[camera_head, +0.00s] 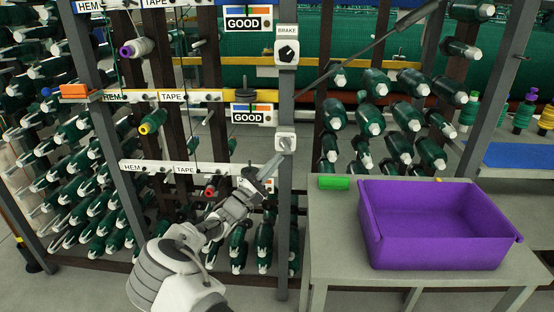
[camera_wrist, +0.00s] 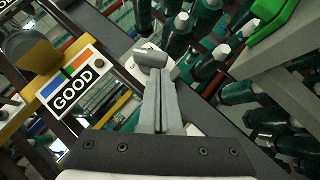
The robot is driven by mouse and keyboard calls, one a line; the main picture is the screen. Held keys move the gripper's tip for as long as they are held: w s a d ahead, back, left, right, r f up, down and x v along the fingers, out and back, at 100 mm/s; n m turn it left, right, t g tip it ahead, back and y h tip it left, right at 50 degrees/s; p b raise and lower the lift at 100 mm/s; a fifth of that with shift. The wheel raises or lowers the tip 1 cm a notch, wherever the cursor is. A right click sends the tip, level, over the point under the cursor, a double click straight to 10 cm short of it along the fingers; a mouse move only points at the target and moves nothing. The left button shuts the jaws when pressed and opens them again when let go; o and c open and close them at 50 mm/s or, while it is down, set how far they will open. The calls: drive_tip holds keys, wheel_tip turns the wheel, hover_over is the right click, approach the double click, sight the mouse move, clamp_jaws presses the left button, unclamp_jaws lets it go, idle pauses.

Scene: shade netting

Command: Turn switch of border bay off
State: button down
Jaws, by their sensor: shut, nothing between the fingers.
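A white switch plate (camera_head: 278,136) with a light grey knob (camera_head: 287,144) is mounted on the grey post, just above my gripper. In the wrist view the knob (camera_wrist: 150,56) lies right beyond my fingertips, in front of its white plate. My gripper (camera_head: 276,162) reaches up from the lower left; its fingers are shut and empty, and they show in the wrist view too (camera_wrist: 158,74). Whether the fingertips touch the knob I cannot tell. I see no label reading border bay. A second switch marked BRAKE, with a black knob (camera_head: 287,52), sits higher on the same post.
A purple crate (camera_head: 372,246) and a green block (camera_head: 334,183) are on the grey table (camera_head: 335,270) at right. A GOOD sign (camera_wrist: 68,92) is left of my fingers. Racks of green bobbins flank the grey post (camera_head: 285,215).

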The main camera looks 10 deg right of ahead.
drive_tip(key=p+v, duration=0.2)
drive_tip(key=v, duration=1.4)
drive_tip(key=shift+s+a, duration=0.2)
